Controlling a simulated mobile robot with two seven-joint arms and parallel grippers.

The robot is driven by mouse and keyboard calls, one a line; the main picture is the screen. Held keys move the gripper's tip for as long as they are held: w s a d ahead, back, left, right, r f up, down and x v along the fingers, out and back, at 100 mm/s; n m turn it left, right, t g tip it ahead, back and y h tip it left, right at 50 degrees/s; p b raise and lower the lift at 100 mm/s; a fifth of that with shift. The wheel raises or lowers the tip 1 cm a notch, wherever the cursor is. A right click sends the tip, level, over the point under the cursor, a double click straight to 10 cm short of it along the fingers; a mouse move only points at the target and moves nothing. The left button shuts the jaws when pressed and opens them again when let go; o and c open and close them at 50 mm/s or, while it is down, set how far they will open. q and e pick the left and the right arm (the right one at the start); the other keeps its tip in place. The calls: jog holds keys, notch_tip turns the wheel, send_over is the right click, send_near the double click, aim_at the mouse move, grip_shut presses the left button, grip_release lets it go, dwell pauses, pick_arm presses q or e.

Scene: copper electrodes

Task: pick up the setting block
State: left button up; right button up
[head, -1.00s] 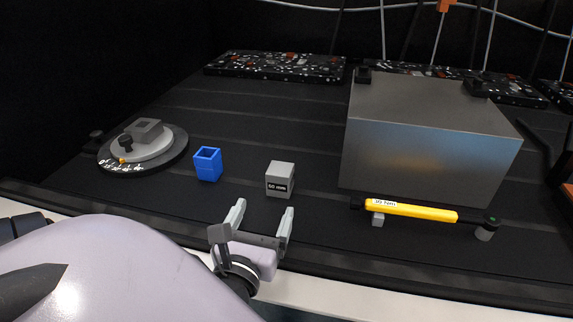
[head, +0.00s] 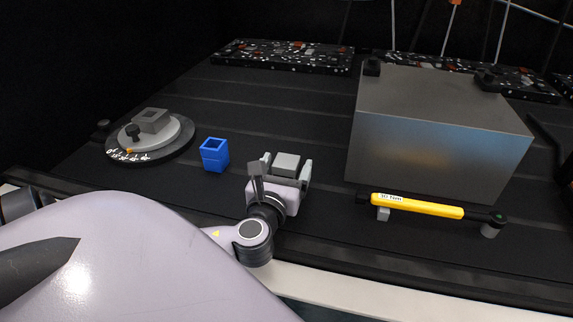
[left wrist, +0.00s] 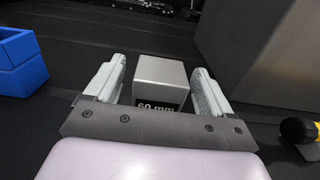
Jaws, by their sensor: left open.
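The setting block is a small grey metal cube (head: 286,164) on the dark bench top, left of the big steel box. In the left wrist view the setting block (left wrist: 160,82) shows a black label reading "60 mm". My left gripper (head: 287,168) is open, with one finger on each side of the block. In the left wrist view the fingers of the left gripper (left wrist: 159,82) flank it, with a visible gap at least on the left side. The gripper hides the block's lower front in the head view. My right gripper is not in view.
A blue open-topped holder (head: 214,154) stands left of the block. A round dial fixture (head: 180,146) is farther left. A large steel box (head: 435,150) stands to the right, with a yellow torque wrench (head: 417,206) on supports before it. Speckled dark slabs (head: 285,57) lie behind.

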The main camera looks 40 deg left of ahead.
pick_arm(q)
jog(key=shift+w+a, duration=0.25)
jog(key=shift+w, duration=0.1)
grip_shut()
jog(key=shift+r, duration=0.2)
